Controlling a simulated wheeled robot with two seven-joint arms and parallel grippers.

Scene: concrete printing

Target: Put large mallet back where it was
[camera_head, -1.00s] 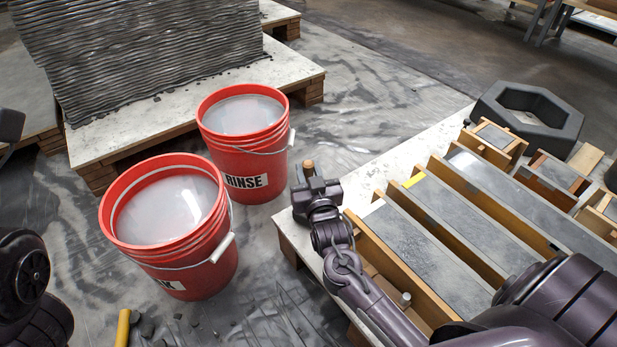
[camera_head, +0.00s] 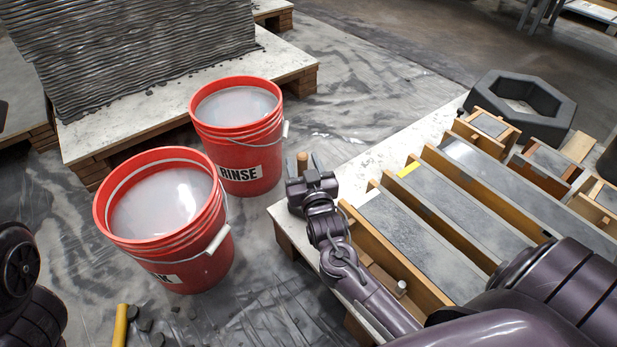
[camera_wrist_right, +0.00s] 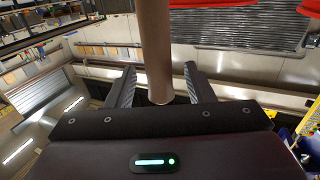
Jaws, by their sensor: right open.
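A brown wooden handle end (camera_head: 303,160), which looks like the mallet's, stands just beyond my right gripper (camera_head: 305,168) in the head view. In the right wrist view the handle (camera_wrist_right: 156,50) passes between the two fingers of the right gripper (camera_wrist_right: 160,88), with gaps on both sides. The right gripper is open around the handle's end, not clamped on it. The mallet's head is hidden, so I cannot tell what it rests on. My left gripper is out of view; only dark parts of my left arm show at the lower left.
Two red buckets, the front one (camera_head: 192,272) and the RINSE one (camera_head: 262,184), stand left of the gripper. The white-topped table (camera_head: 386,146) holds wooden moulds (camera_head: 400,228) and a dark hexagonal ring (camera_head: 562,118). A yellow handle (camera_head: 121,326) lies near the bottom edge.

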